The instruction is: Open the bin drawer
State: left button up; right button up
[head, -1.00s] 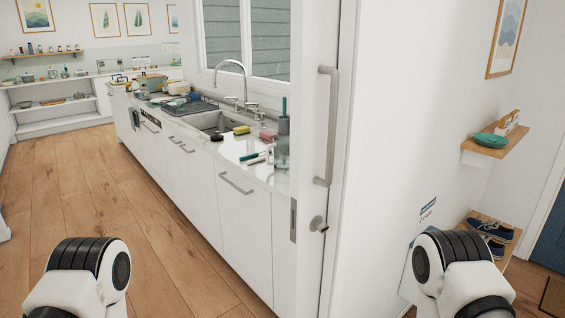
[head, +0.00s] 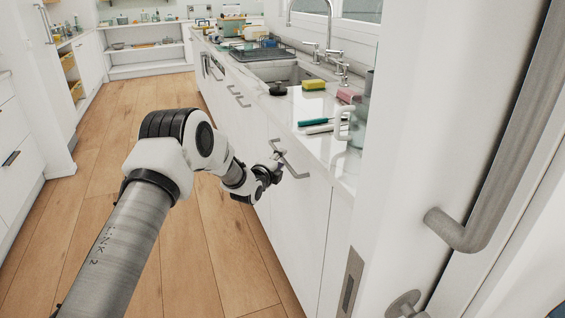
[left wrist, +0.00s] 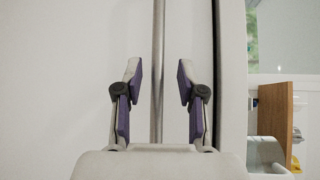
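The white drawer front (head: 297,225) under the counter is closed, flush with the neighbouring fronts. A grey bar handle (head: 297,173) runs along its top. My left gripper (head: 277,166) is right at this handle, its wrist hiding part of the front. In the left wrist view the left gripper (left wrist: 158,85) is open, with its two purple-padded fingers apart. The bar handle (left wrist: 158,45) runs between them, with a gap on each side. My right gripper is not in view.
A white door with a large grey pull handle (head: 500,130) stands close on the right. On the countertop are a yellow sponge (head: 314,85), a pink sponge (head: 348,96) and a green-handled brush (head: 313,122). The wooden floor (head: 115,110) is clear.

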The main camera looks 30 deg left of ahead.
pick_arm(q)
jog(key=shift+w+f, duration=0.2)
jog(key=shift+w, duration=0.25)
jog(key=shift+w+f, duration=0.2)
jog(key=shift+w, duration=0.25)
jog(key=shift+w+a, duration=0.1)
jog(key=shift+w, duration=0.3)
jog(key=shift+r, duration=0.15)
grip_shut()
jog(key=shift+s+a, duration=0.1)
